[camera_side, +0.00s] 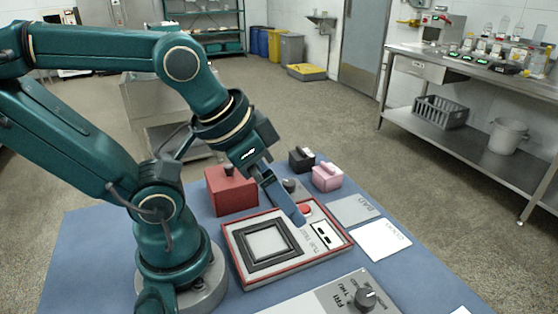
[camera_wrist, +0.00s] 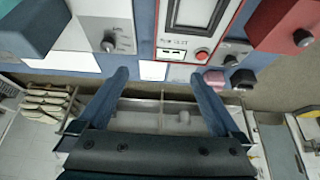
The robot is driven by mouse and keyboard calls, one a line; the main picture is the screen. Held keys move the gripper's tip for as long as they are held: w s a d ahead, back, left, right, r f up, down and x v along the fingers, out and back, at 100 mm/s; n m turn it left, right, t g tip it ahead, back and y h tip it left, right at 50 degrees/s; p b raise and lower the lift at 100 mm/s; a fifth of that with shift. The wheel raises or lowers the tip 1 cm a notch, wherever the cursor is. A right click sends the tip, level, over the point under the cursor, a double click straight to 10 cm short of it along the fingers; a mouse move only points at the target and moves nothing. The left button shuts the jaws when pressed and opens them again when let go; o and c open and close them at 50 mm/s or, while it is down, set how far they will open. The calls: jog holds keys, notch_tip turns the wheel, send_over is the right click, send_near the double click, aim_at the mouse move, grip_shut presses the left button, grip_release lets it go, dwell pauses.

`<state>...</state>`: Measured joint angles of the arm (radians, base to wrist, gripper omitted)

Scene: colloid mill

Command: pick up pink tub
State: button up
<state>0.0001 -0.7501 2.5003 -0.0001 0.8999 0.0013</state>
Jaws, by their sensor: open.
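The pink tub (camera_side: 327,177) is a small box with a darker knob on top. It sits on the blue table, beyond the red-framed tester, beside a black tub (camera_side: 301,158). My gripper (camera_side: 298,217) is open and empty, pointing down over the tester near its red button, nearer the camera than the pink tub. In the wrist view, my gripper (camera_wrist: 159,76) has its two blue fingers wide apart with nothing held between them. There the pink tub (camera_wrist: 214,78) shows just right of the right fingertip, outside the jaws, its lower part hidden by the finger.
A red tub (camera_side: 232,192) stands left of the black tub. The tester (camera_side: 240,272) has a raised black square frame. A grey plate (camera_side: 353,210) and a white plate (camera_side: 383,240) lie flat to its right. A panel with a dial (camera_side: 365,297) is in front.

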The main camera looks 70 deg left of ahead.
notch_tip(320, 180, up, 2)
jog(key=w+r+m+t, duration=0.1)
jog(key=w+m, duration=0.1)
jog(key=w, duration=0.1)
send_over(328, 166)
jog(key=d, duration=0.5)
notch_tip(328, 166, down, 5)
jog(key=a+f, duration=0.1)
jog(key=f, duration=0.1)
jog(key=s+a+f+n+g, duration=0.1)
jog(key=a+f, duration=0.1)
jog(key=a+f+n+g, duration=0.1)
jog(key=f, duration=0.1)
jog(key=shift+s+a+f, duration=0.2)
jog(key=shift+a+f, duration=0.1)
jog(key=shift+a, duration=0.1)
jog(key=shift+a+f+n, duration=0.15)
jog(key=shift+f+n, duration=0.15)
jog(key=shift+x, duration=2.3)
